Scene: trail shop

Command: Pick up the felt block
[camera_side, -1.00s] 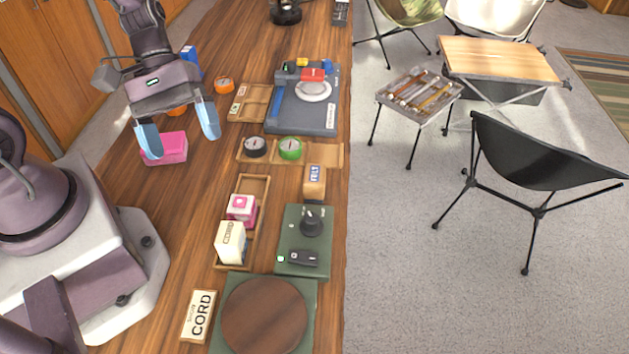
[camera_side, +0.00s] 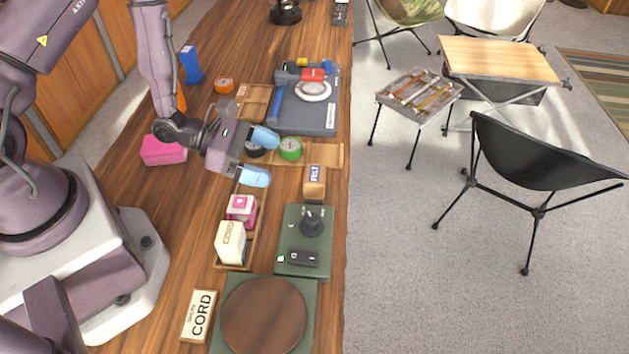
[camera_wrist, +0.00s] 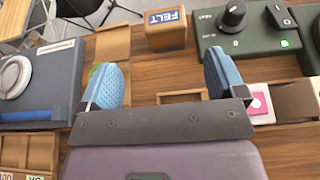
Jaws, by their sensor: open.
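The felt block (camera_side: 314,182) is a tan block with a blue and white FELT label, standing near the right edge of the wooden counter. In the wrist view the felt block (camera_wrist: 166,28) is ahead, beyond and between the fingertips. My gripper (camera_side: 262,157) is open and empty, its blue fingers pointing right toward the block with a gap between. In the wrist view my gripper (camera_wrist: 162,84) also shows nothing between its fingers. One finger partly covers the green compass (camera_side: 290,148).
A pink block (camera_side: 164,149) lies at the left. A green panel with a knob (camera_side: 311,222) and a blue-grey board (camera_side: 306,118) lie either side of the felt block.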

